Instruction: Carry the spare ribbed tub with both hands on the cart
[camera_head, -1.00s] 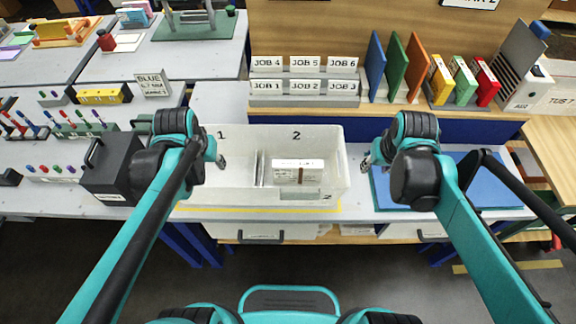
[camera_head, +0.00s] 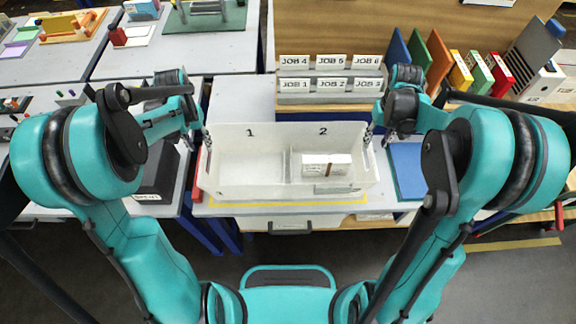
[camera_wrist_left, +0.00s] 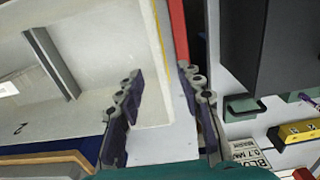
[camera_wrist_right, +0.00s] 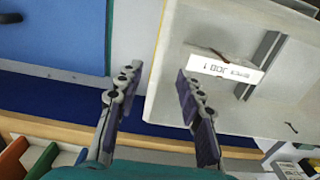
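The white tub (camera_head: 240,188), with compartments marked 1 and 2, stands on the grey worktop. A white boxed item with a brown band (camera_head: 318,172) lies in compartment 2; its label shows in the right wrist view (camera_wrist_right: 222,67). My left gripper (camera_head: 205,138) is open at the tub's left end. In the left wrist view its fingers (camera_wrist_left: 161,76) are apart, one over the inside and one outside the wall. My right gripper (camera_head: 376,134) is open at the right end, its fingers (camera_wrist_right: 158,74) likewise either side of the wall. Contact with the wall cannot be told.
A yellow strip (camera_head: 300,205) runs along the front below the tub. JOB racks (camera_head: 330,75) stand behind. No cart is identifiable.

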